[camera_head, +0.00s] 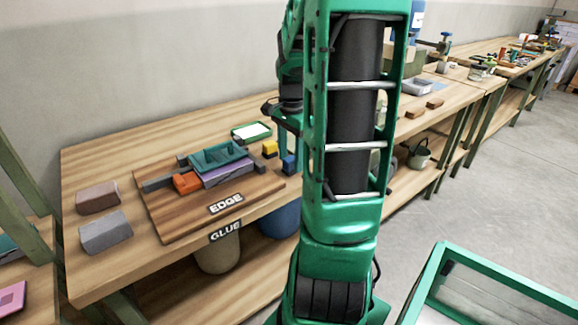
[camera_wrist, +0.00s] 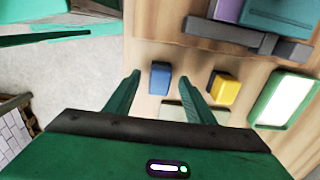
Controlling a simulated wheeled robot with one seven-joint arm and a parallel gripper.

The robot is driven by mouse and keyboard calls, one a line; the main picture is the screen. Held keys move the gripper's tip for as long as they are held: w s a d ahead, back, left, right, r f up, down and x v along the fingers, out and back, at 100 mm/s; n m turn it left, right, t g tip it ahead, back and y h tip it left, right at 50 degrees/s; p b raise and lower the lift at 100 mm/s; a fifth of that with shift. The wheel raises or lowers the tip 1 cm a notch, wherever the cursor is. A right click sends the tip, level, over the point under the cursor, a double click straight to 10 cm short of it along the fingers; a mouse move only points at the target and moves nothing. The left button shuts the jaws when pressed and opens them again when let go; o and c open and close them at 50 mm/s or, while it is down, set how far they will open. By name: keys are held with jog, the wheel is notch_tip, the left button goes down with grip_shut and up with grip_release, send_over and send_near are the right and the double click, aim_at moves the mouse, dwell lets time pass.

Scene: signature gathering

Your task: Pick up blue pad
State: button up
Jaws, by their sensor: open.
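The blue pad (camera_head: 288,164) is a small blue block near the bench's front edge, beside my arm in the head view. In the wrist view the blue pad (camera_wrist: 159,82) shows between and beyond the two green fingers of my gripper (camera_wrist: 160,77). The fingers are spread apart, with nothing held between them. A visible gap lies on each side of the pad in that view; the height of the fingers above it is hard to judge. In the head view my arm hides most of the gripper.
A yellow block (camera_head: 270,148) stands close to the pad; in the wrist view it (camera_wrist: 227,91) lies just right of the right finger. A green-framed white panel (camera_head: 251,131) lies behind. A wooden board (camera_head: 160,206) holds a clamped teal, purple and orange stack. Two grey-brown blocks sit left.

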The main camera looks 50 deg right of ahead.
jog(key=shift+f, duration=1.1)
jog(key=c, duration=1.1)
jog(key=shift+c, duration=0.2)
jog(key=shift+r, duration=0.8)
notch_tip(320, 180, up, 3)
jog(key=shift+a, duration=0.15)
jog(key=a+r, duration=0.6)
jog(key=a, duration=0.5)
jog(key=shift+w+a+r, duration=0.2)
jog(key=shift+w+r, duration=0.05)
jog(key=shift+w, duration=0.05)
